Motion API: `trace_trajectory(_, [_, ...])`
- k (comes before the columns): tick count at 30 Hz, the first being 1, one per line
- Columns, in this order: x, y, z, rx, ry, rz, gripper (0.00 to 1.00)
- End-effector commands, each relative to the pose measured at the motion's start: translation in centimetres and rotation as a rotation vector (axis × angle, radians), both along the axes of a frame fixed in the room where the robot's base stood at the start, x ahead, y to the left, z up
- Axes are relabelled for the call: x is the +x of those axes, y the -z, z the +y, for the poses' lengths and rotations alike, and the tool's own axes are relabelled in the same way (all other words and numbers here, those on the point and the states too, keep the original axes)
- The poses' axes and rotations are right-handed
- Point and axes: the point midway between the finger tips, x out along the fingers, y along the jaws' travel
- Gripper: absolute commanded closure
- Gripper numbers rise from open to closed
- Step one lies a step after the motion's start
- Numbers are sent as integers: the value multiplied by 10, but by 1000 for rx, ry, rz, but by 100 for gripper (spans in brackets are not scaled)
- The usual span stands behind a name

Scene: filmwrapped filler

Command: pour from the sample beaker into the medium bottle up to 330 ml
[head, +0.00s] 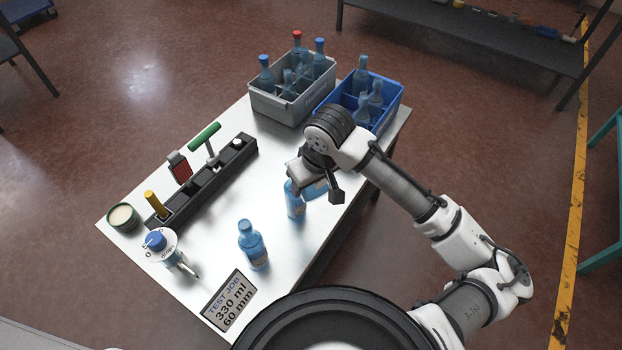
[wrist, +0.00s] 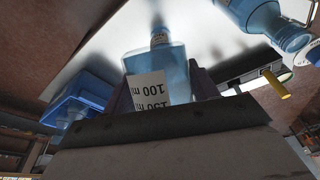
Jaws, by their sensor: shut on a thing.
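My gripper (head: 314,182) is shut on a clear bluish vessel, taken as the sample beaker (head: 317,190), above the right side of the table. In the wrist view the beaker (wrist: 152,90) sits between the fingers; its white scale reads 100 ml and 150 upside down. A blue bottle (head: 295,205) stands just left of and below the beaker, partly hidden by my gripper. Another blue bottle (head: 252,245) stands upright nearer the front. I cannot tell which of the two is the medium bottle, whether beaker and bottle touch, or the liquid levels.
A grey crate (head: 275,106) and a blue crate (head: 393,108) hold bottles at the back. A black rack (head: 210,188) with tools, a round tin (head: 122,217) and a blue-knobbed dial device (head: 160,245) stand left. A sign (head: 229,300) reads 330 ml, 60 mm.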

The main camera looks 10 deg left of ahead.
Motion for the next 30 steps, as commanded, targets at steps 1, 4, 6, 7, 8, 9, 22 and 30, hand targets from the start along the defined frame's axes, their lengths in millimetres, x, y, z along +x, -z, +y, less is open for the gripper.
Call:
trace_trajectory(1, [0, -1, 0, -2, 0, 2, 73])
trace_trajectory(4, [0, -2, 0, -6, -1, 5, 73])
trace_trajectory(6, [0, -2, 0, -9, -1, 8, 73])
trace_trajectory(7, [0, -2, 0, -10, -1, 10, 73])
trace_trajectory(8, [0, -2, 0, -12, -1, 11, 73])
trace_trajectory(9, [0, -2, 0, -13, -1, 12, 73])
trace_trajectory(22, [0, -4, 0, -33, 0, 31, 73])
trace_trajectory(30, [0, -5, 0, -45, -1, 43, 73])
